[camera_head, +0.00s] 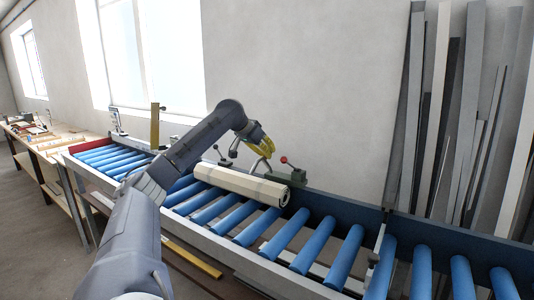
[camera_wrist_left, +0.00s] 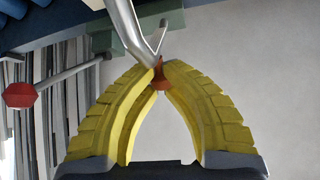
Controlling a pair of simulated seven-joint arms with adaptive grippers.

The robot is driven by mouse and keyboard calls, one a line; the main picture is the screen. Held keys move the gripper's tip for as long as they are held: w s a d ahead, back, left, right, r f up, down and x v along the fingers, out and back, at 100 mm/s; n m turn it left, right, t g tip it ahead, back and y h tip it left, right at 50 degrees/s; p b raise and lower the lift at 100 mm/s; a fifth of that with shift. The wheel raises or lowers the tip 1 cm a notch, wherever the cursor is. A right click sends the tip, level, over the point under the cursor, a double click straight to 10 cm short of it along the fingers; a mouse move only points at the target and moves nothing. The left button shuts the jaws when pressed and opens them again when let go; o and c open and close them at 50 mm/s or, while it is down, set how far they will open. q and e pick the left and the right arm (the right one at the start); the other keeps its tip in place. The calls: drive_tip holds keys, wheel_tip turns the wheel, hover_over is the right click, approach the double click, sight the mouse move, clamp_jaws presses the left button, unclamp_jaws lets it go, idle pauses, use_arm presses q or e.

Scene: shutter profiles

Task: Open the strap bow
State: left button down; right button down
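The strap bow (camera_head: 262,166) is a bent silver-grey metal bar standing at the back edge of the roller conveyor, behind a cream rolled shutter (camera_head: 238,182). My left gripper (camera_head: 266,148), with yellow fingers, is above the bow at its upper end. In the left wrist view the silver bow (camera_wrist_left: 128,25) runs down to a forked end with an orange-red tip (camera_wrist_left: 160,80). The left fingertips (camera_wrist_left: 161,68) come together around this tip, which shows between them; the contact faces are partly hidden. My right gripper is not in view.
A lever with a red knob (camera_head: 284,159) stands just right of the bow; the red knob (camera_wrist_left: 19,95) also shows in the wrist view. Blue rollers (camera_head: 318,243) extend to the right. Long profiles (camera_head: 437,110) lean against the wall.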

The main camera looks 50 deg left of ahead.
use_arm(q)
drive_tip(key=shift+w+a+g, duration=0.3)
drive_tip(key=shift+a+g, duration=0.1)
drive_tip(key=shift+g, duration=0.1)
drive_tip(key=shift+w+a+r+n+g+h, duration=0.1)
drive_tip(key=shift+w+a+g+h, duration=0.15)
drive_tip(key=shift+w+g, duration=0.4)
drive_tip(key=shift+w+a+n+g+h, duration=0.1)
drive_tip(key=shift+w+a+g+h, duration=0.15)
drive_tip(key=shift+w+g, duration=0.4)
drive_tip(key=shift+w+a+r+n+g+h, duration=0.15)
drive_tip(key=shift+w+g+h, duration=0.15)
drive_tip(key=shift+w+g, duration=0.3)
drive_tip(key=shift+s+f, duration=0.15)
drive_tip(key=c, duration=1.6)
unclamp_jaws()
drive_tip(key=shift+a, duration=0.1)
drive_tip(key=o, duration=0.4)
drive_tip(key=shift+d, duration=0.2)
drive_tip(key=shift+w+v, duration=0.2)
drive_tip(key=shift+v, duration=2.8)
drive_tip(key=shift+w+v, duration=0.15)
drive_tip(key=shift+v, duration=2.9)
